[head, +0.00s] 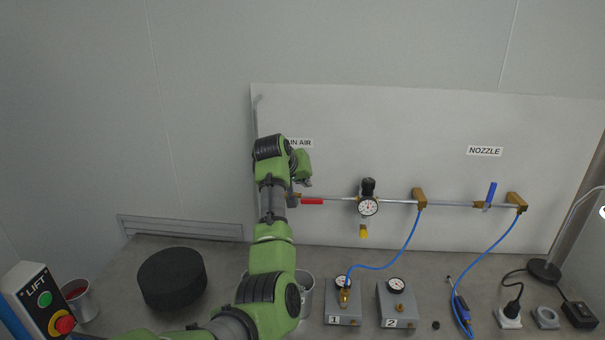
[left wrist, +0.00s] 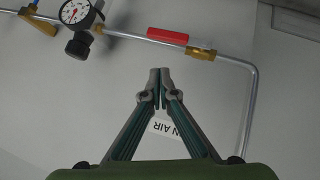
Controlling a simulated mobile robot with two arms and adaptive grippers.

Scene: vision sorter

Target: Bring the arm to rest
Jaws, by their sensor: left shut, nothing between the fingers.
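My left arm rises from the bottom of the head view, and its green wrist stands in front of the white wall panel (head: 330,115). My left gripper (head: 306,184) shows small there, by the left end of the air pipe. In the left wrist view the gripper (left wrist: 160,72) is shut with its fingertips together and nothing between them. The red valve handle (head: 312,201) is close beside it in the head view; it also shows beyond the fingertips in the left wrist view (left wrist: 167,36). Whether they touch is unclear. My right gripper is not in view.
A pressure gauge (head: 368,206) and a blue handle (head: 491,194) are on the pipe. Two numbered grey boxes (head: 342,320) (head: 397,322), blue hoses, a black round block (head: 172,278) and a LIFT button box (head: 38,300) stand below.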

